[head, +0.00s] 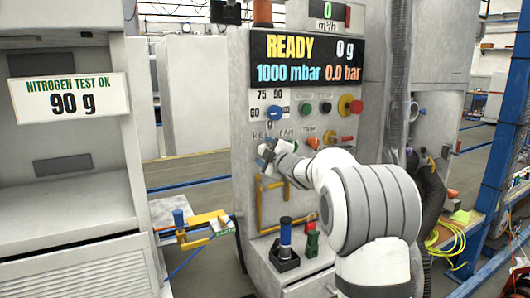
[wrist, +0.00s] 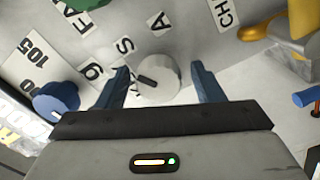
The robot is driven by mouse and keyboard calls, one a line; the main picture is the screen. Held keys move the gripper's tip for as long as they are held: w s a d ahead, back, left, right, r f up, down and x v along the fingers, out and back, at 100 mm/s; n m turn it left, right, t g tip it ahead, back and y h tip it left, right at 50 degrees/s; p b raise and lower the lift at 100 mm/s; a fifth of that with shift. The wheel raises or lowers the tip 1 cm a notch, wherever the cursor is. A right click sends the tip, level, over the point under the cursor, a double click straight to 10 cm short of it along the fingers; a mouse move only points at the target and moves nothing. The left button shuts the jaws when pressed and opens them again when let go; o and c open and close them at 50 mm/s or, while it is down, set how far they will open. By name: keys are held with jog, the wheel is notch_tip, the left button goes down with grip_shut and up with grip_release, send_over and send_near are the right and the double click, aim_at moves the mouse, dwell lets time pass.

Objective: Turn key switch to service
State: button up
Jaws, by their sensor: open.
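A round pale knob (wrist: 158,80) with a dark bar-shaped mark, apparently the key switch, shows on the grey panel in the wrist view. White labels reading "S" (wrist: 126,46) and "A" (wrist: 160,23) lie beside it. My gripper (wrist: 160,68) is open, its two blue fingers to the left and right of the knob. There is a gap on both sides, the larger one on the right. I cannot tell how deep the fingers reach. In the head view my gripper (head: 266,152) is at the panel below the blue knob and hides the switch.
A blue knob (head: 276,113), a green button (head: 305,108), a red-and-yellow emergency button (head: 350,105) and a red handle (head: 341,139) are close by on the panel. Yellow pipework (head: 262,205) runs below. The display (head: 305,60) reads READY.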

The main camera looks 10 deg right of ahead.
jog(key=v, duration=0.7)
jog(key=shift+s+r, duration=0.1)
jog(key=shift+r, duration=0.05)
